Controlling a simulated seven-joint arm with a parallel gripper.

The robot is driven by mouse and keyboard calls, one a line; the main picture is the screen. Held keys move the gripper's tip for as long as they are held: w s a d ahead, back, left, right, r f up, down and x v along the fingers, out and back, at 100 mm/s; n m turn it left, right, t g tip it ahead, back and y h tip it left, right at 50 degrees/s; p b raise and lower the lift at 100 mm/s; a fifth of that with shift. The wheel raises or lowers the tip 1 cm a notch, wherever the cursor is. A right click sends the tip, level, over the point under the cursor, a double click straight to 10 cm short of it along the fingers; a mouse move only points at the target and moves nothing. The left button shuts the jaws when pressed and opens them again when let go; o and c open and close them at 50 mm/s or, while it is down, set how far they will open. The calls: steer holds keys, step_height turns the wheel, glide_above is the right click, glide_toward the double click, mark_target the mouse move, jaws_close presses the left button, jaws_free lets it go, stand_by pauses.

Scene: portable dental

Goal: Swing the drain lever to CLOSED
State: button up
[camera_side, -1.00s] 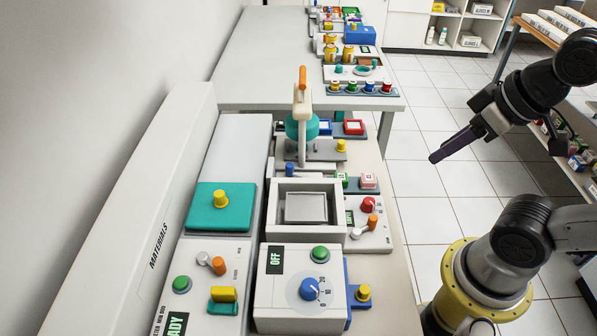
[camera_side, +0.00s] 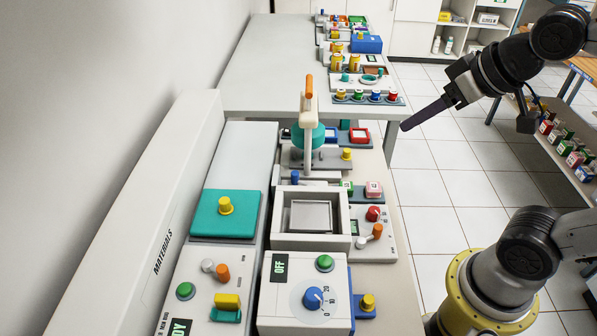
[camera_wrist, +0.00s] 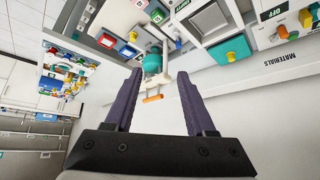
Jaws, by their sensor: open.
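Two small levers with orange knobs and grey pivots show in the side view. One lever (camera_side: 378,231) is on the white panel right of the square basin (camera_side: 274,230), below a red knob. The other lever (camera_side: 222,271) is on the front left panel. I cannot tell which is the drain lever; no CLOSED marking is readable. A taller orange-tipped handle (camera_side: 309,88) stands upright over a teal pot (camera_side: 319,134). My gripper (camera_side: 404,127) is open and empty, in the air right of the benches. In the wrist view its purple fingers (camera_wrist: 160,74) are spread, with the orange-tipped handle beyond them.
A white box with a blue dial (camera_side: 313,298) stands at the front. A teal plate with a yellow knob (camera_side: 225,206) lies left of the basin. The far table (camera_side: 264,70) has a clear left part. A long white MATERIALS housing (camera_side: 150,235) borders the left.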

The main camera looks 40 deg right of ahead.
steer(key=w+a, duration=0.1)
steer(key=w, duration=0.6)
steer(key=n+g, duration=0.1)
steer(key=g, duration=0.2)
glide_above(295, 173)
steer(key=s, duration=0.5)
step_height(295, 173, down, 13)
steer(key=x, duration=1.2)
steer(key=shift+w, duration=0.1)
jaws_close()
